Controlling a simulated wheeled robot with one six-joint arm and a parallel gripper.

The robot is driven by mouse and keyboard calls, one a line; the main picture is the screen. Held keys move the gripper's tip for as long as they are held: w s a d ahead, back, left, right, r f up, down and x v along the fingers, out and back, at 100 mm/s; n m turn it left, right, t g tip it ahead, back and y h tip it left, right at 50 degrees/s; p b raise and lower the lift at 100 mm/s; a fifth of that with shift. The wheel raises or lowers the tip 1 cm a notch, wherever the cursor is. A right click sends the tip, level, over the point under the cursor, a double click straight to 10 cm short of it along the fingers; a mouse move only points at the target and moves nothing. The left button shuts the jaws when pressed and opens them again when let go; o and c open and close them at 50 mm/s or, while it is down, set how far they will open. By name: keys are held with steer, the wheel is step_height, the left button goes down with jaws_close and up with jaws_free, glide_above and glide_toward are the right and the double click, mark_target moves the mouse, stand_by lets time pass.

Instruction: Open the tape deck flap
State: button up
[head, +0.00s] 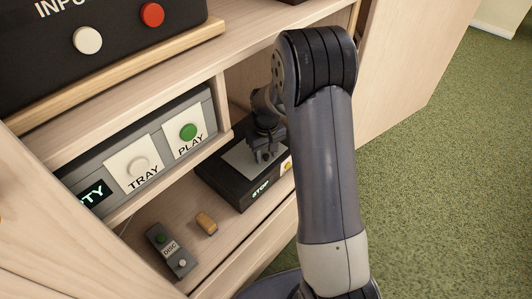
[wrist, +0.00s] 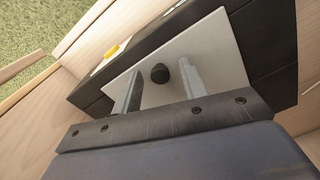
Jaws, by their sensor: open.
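The tape deck (head: 222,186) is a black box on the lower shelf, marked STOP on its front. A pale flat plate (head: 238,161), which looks like its flap, lies on the deck and looks shut. It also shows in the wrist view (wrist: 217,60), with a small black knob (wrist: 159,73) on it. My gripper (head: 267,154) is over the plate. In the wrist view my gripper (wrist: 160,68) is open, with one finger on each side of the knob and a gap on both sides. The arm hides the deck's right part in the head view.
A grey player (head: 112,197) with TRAY and PLAY buttons sits on the shelf above left. A black input box (head: 110,45) stands on top. A small remote (head: 171,252) and a wooden block (head: 206,222) lie left of the deck. Cabinet walls are close around my arm.

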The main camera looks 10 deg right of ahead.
steer(key=shift+c, duration=0.2)
jaws_close()
stand_by(0.4)
